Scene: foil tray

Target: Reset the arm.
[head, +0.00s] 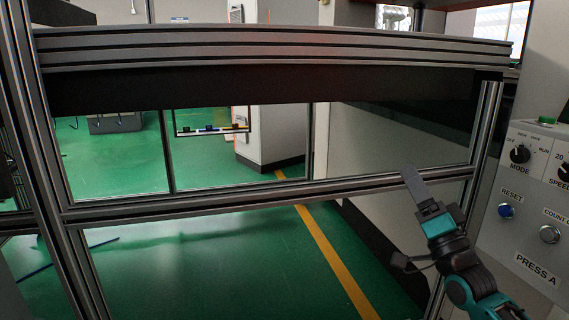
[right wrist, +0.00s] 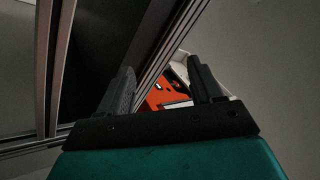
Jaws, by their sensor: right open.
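My right gripper (head: 415,186) shows at the lower right of the head view, in front of the metal frame and left of the control panel. In the right wrist view its two dark fingers (right wrist: 163,90) stand apart with nothing between them that they touch. An orange-red surface with a white patch (right wrist: 172,92) shows beyond the fingers; I cannot tell what it is. My left gripper is in neither view.
An aluminium frame (head: 270,52) with clear panes spans the head view. A grey control panel (head: 530,215) at the right carries a blue RESET button (head: 506,211), a white button (head: 549,234) and a MODE knob (head: 520,153). Green floor with a yellow line (head: 335,262) lies beyond.

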